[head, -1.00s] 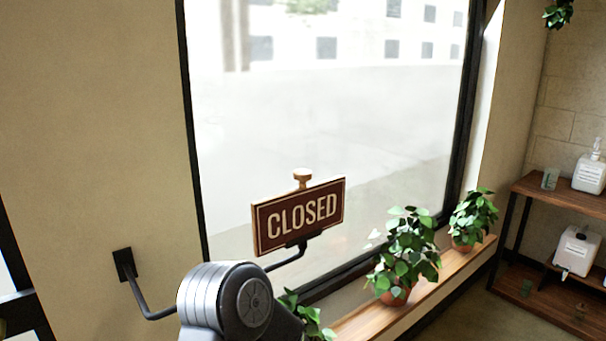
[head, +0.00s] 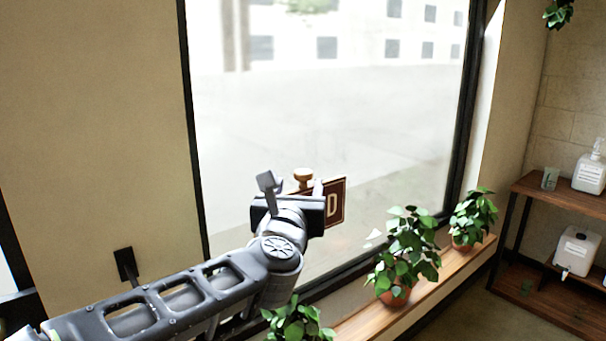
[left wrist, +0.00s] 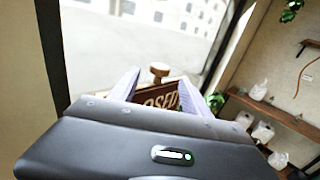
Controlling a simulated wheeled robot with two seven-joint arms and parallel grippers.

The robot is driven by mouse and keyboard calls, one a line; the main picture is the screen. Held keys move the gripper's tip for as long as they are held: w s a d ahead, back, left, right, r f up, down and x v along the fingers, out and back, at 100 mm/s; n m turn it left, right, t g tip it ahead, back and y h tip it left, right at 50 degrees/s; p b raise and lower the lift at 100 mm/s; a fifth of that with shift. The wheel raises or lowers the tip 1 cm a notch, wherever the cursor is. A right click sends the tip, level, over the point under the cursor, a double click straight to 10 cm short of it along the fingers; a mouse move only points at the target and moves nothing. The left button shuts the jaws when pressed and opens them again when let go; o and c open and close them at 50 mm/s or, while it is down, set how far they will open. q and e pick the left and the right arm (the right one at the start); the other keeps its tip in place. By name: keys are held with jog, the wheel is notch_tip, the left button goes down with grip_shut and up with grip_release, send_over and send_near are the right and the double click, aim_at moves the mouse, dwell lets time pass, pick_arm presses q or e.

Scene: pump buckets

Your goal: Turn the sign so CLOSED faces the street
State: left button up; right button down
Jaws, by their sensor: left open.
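The sign (head: 337,203) is a dark red-brown board with a wooden frame and a round wooden knob (head: 303,176) on top. Its CLOSED face is turned into the room, towards me; in the head view only the last letter shows past my gripper. My left gripper (head: 291,187) is open, in front of the sign and near the knob. In the left wrist view the knob (left wrist: 160,70) stands beyond and between the two fingers, and part of the lettering shows on the sign (left wrist: 160,97). I cannot tell if the fingers touch it. My right gripper is not in view.
A large window with a dark frame (head: 467,110) is behind the sign. Several potted plants (head: 402,255) stand along the wooden sill (head: 365,320). A wooden shelf (head: 560,197) with white pump containers (head: 590,174) is at the right. A wall bracket (head: 124,262) is at left.

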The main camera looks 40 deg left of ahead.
aim_at(302, 177)
pick_arm(q)
jog(key=shift+w, duration=0.15)
jog(key=p+x, duration=0.1)
jog(key=x, duration=0.6)
jog(key=shift+w+a, duration=0.2)
jog(key=shift+w, duration=0.1)
grip_shut()
dwell(0.4)
dwell(0.9)
